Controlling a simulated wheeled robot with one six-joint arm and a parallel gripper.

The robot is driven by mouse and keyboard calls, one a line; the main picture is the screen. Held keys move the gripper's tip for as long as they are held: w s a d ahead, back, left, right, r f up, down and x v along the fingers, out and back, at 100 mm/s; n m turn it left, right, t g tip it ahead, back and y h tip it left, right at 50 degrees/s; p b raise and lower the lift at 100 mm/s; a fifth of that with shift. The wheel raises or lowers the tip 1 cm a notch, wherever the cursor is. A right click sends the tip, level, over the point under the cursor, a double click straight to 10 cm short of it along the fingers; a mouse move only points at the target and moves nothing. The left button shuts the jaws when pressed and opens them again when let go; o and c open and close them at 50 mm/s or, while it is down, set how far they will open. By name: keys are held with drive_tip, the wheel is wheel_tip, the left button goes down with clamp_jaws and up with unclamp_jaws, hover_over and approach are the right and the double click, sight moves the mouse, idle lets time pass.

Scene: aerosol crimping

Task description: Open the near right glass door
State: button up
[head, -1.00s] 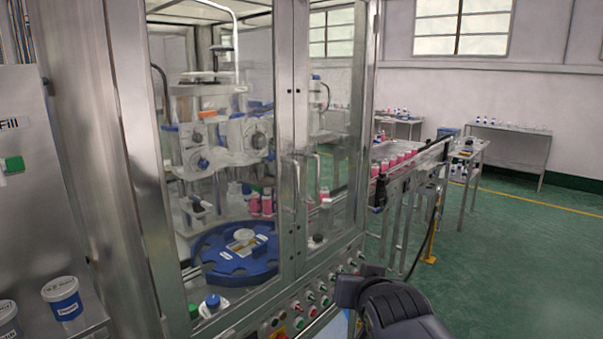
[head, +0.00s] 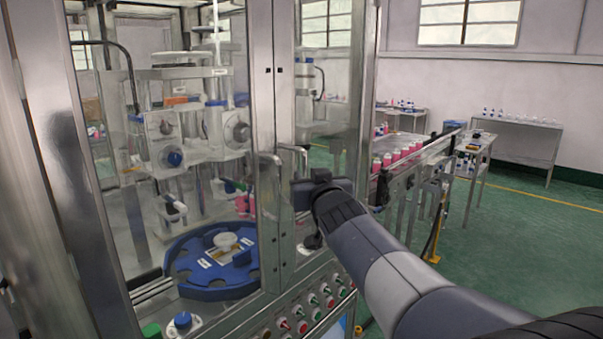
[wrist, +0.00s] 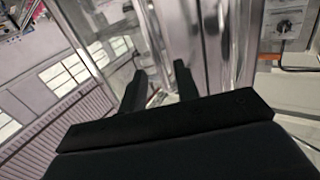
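The near right glass door (head: 326,95) of the steel-framed machine looks closed. Its handle (head: 296,150) is a slim metal bar by the middle frame, beside the left door's handle (head: 269,210). My gripper (head: 299,188) is in front of the right door at handle height, covering the handle's lower part. In the wrist view my gripper (wrist: 160,82) shows two black fingers spread apart, pointing at shiny vertical metal and glass. I cannot tell whether the handle is between the fingers or touching them.
The left glass door (head: 160,120) fronts a blue rotary plate (head: 213,288). A button panel (head: 305,308) runs below the doors. A conveyor with pink bottles (head: 400,157) stands right of the machine. Green floor (head: 520,250) is open at the right.

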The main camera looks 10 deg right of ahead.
sight(305, 173)
drive_tip(key=shift+w+a, duration=0.1)
drive_tip(key=shift+w, duration=2.1)
drive_tip(key=shift+c, duration=0.3)
clamp_jaws()
